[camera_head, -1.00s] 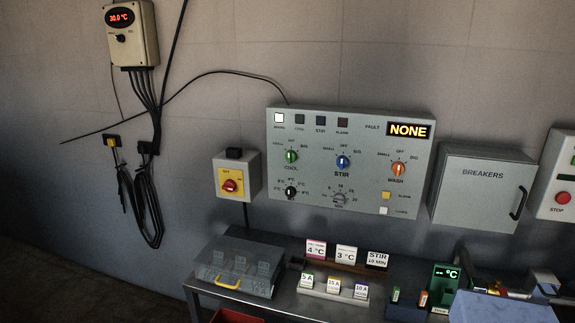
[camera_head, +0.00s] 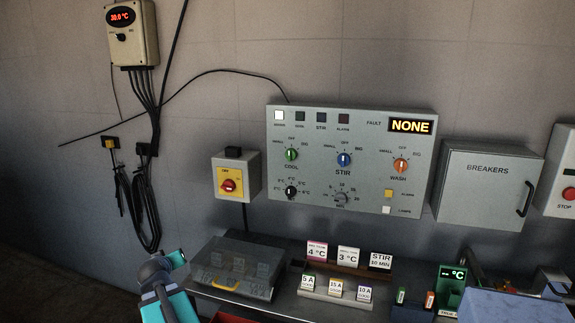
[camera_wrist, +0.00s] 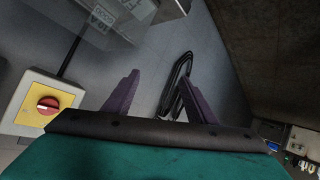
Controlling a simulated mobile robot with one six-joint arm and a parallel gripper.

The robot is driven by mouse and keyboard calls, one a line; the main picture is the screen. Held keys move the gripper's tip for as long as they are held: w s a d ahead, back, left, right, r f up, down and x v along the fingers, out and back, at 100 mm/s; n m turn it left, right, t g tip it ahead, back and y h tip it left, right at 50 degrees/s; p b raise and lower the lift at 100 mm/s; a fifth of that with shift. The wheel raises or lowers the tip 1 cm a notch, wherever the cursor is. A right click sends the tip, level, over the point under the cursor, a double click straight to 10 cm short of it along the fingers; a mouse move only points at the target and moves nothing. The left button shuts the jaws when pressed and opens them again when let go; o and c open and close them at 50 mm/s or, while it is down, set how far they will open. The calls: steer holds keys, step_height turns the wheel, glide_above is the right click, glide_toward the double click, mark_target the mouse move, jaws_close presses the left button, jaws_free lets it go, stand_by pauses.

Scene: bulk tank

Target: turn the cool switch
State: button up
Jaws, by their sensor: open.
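The cool switch (camera_head: 291,155) is a green rotary knob at the left of the grey control panel (camera_head: 365,120), labelled COOL, and its pointer looks about upright, toward OFF. My arm shows at the lower left of the head view, well below and left of this knob. My gripper (camera_wrist: 158,92) is in the wrist view with its two purple fingers spread apart and nothing between them. The cool switch does not show in the wrist view.
The blue STIR knob (camera_head: 344,160) and orange WASH knob (camera_head: 400,166) sit right of the cool switch. A black dial (camera_head: 291,192) is below it. A red switch on a yellow plate (camera_head: 229,184) is left of the panel. A clear-lidded box (camera_head: 236,264) stands on the bench.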

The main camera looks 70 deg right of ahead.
steer(key=s+d+r+m+g+h+b, duration=0.1)
steer(key=s+d+r+m+h+b, duration=0.1)
steer(key=s+d+r, duration=0.6)
steer(key=s+d+r+m+h+b, duration=0.1)
steer(key=s+d+r+h+b, duration=0.15)
steer(key=s+d+r, duration=0.55)
steer(key=s+d+r+m+g+h+b, duration=0.3)
steer(key=s+r, duration=1)
steer(key=s, duration=0.2)
steer(key=shift+s+d+r+m+g+h, duration=0.2)
steer(key=shift+s+m+g+h, duration=0.1)
steer(key=shift+s+m+h, duration=0.1)
steer(key=shift+w+d, duration=0.1)
steer(key=d+p, duration=0.3)
steer(key=shift+w+r+p, duration=0.1)
steer(key=shift+r+p, duration=0.05)
steer(key=shift+p, duration=0.15)
steer(key=d+p, duration=0.1)
steer(key=p, duration=0.3)
steer(key=shift+d+p, duration=0.1)
steer(key=shift+p, duration=0.3)
steer(key=p, duration=0.3)
steer(key=d+p, duration=0.1)
steer(key=p, duration=0.2)
steer(key=shift+w, duration=0.2)
